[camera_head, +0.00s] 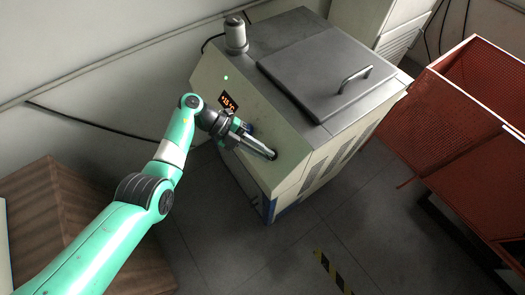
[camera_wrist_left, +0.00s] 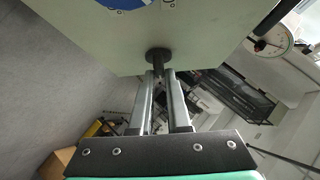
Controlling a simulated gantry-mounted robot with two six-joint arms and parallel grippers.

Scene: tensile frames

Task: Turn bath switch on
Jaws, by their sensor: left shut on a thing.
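The bath (camera_head: 330,35) is a pale cabinet with a grey top and a lid, standing by the wall in the head view. Its front panel carries a lit orange display (camera_head: 228,99) and a small green light (camera_head: 225,77). My left gripper (camera_head: 272,155) reaches across the front panel, its fingertips at the panel's lower right. In the left wrist view, the dark round-based switch (camera_wrist_left: 157,55) sticks out of the panel, and the left gripper (camera_wrist_left: 158,77) is shut on its stem. The gripper hides the switch in the head view. My right gripper is not in view.
A hinged lid with a handle (camera_head: 355,79) covers the bath's top, beside a grey cylinder (camera_head: 236,34). A red mesh crate (camera_head: 470,85) stands at the right. A brown wooden box (camera_head: 50,215) is at the left. The floor in front is clear.

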